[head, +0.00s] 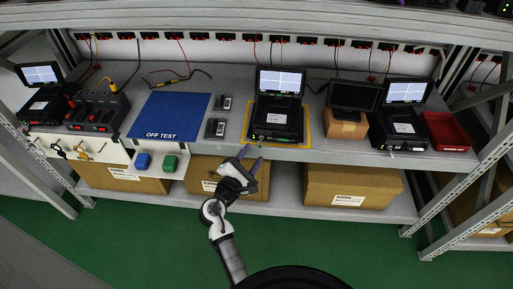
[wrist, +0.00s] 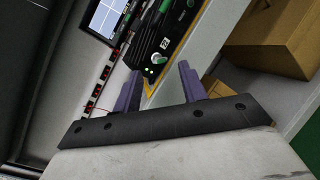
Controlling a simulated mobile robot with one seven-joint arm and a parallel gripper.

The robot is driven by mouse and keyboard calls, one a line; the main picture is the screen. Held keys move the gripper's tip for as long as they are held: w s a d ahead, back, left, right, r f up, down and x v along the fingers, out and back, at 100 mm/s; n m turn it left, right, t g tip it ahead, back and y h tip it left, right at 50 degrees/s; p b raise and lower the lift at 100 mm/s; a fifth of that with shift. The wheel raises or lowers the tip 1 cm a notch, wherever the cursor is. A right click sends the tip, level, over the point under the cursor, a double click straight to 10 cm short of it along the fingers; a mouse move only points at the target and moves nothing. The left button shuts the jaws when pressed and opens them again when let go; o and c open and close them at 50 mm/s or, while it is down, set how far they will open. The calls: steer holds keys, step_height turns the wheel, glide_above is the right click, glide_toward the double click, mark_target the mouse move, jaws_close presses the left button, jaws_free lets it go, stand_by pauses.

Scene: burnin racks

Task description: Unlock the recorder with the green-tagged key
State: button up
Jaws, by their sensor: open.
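The central recorder (head: 278,118) is a black box with a raised lit screen. It sits on a yellow-edged mat on the bench. In the wrist view its dark front (wrist: 150,50) shows small green lights and a pale round fitting (wrist: 158,58), probably the lock. My gripper (head: 250,168) is in front of the bench edge, below and left of this recorder. In the wrist view its purple fingers (wrist: 160,80) are apart, with nothing held between them. A green piece (head: 170,163) and a blue piece (head: 143,160) rest on the white ledge. I cannot make out a green-tagged key for certain.
More recorders stand at the right (head: 398,127) and far left (head: 45,100). A blue OFF TEST mat (head: 170,115) lies left of centre, and a red tray (head: 447,131) at right. Cardboard boxes (head: 352,185) fill the lower shelf. Metal rack posts (head: 450,205) flank the bench.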

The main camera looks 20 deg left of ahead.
mark_target(261, 138)
steer(key=shift+w+d, duration=0.2)
steer(key=shift+w, duration=1.6)
jaws_close()
